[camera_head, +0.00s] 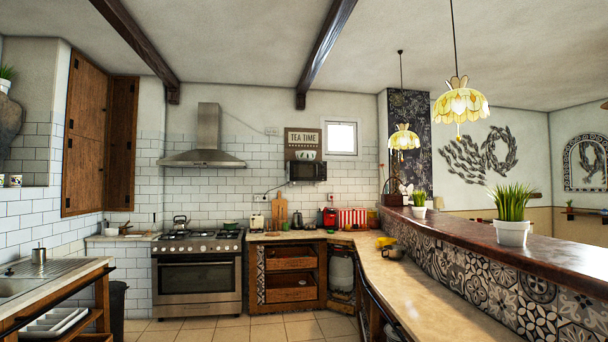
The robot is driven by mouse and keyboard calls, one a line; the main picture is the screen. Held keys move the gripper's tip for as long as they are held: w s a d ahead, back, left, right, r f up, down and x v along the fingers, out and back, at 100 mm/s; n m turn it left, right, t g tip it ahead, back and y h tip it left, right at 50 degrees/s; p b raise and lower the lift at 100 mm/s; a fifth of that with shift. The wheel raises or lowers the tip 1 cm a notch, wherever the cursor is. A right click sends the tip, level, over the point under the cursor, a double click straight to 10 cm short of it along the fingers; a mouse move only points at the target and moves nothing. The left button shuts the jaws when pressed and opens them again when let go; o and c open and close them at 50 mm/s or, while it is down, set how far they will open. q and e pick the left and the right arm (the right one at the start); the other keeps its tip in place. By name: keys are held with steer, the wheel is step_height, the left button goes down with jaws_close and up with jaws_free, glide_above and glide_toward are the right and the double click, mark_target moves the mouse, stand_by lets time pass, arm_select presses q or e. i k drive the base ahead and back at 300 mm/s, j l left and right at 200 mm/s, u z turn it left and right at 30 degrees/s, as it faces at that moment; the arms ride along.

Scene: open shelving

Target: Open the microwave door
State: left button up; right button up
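The microwave (306,171) is a small dark box on the back wall, above the back counter and right of the range hood. It is far off and small in the picture. Its front faces me and its door looks shut. A white bowl with a pattern sits on top of it. Neither of my grippers nor my arms shows in the head view.
A steel stove (197,272) stands at the back under the hood (205,150). A long counter (428,300) runs along the right side, below a raised bar ledge (480,236). A sink counter (50,285) is at left. The tiled floor (270,328) between them is clear.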

mark_target(298, 170)
steer(key=i, duration=5.05)
steer(key=l+z, duration=0.05)
steer(key=l, duration=0.15)
